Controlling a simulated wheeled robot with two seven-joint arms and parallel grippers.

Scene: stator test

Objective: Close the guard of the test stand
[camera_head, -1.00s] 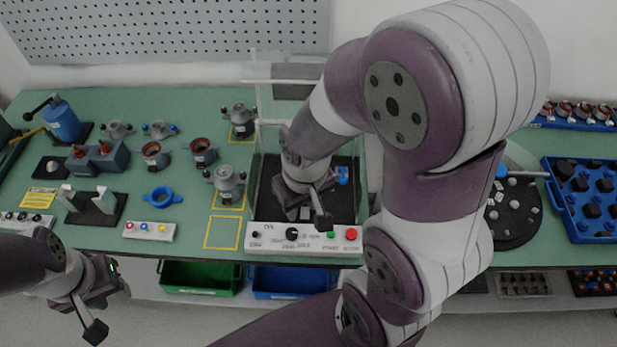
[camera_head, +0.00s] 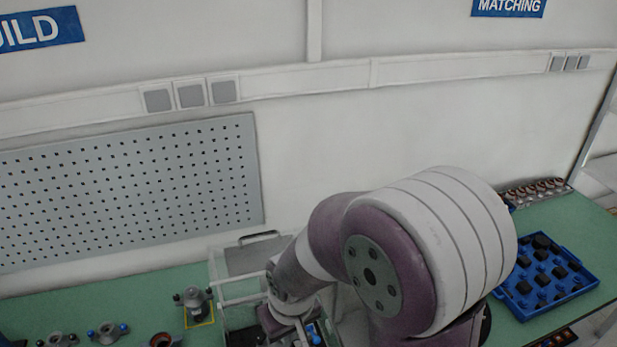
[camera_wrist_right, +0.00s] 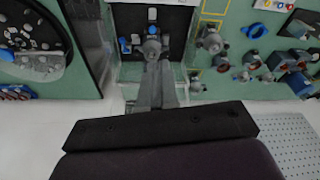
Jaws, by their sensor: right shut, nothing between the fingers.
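The test stand is at the bottom centre of the head view, largely behind my right arm. Its clear guard (camera_head: 222,268) has pale bars and a grey panel (camera_head: 258,256) with a handle on top. The guard stands up at the back; its exact angle is unclear. In the right wrist view, the stand's black bed (camera_wrist_right: 178,25) holds a grey round fixture (camera_wrist_right: 152,47) with blue parts beside it. My right gripper (camera_wrist_right: 154,72) is shut and empty, reaching over the stand's guard area; whether it touches the guard is unclear. My left gripper is out of view.
A grey pegboard (camera_head: 130,190) hangs on the wall behind the green bench. Grey fixtures (camera_head: 193,298) stand left of the stand. A blue tray (camera_head: 548,275) with black parts lies at the right. A round black plate (camera_wrist_right: 35,45) shows in the right wrist view.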

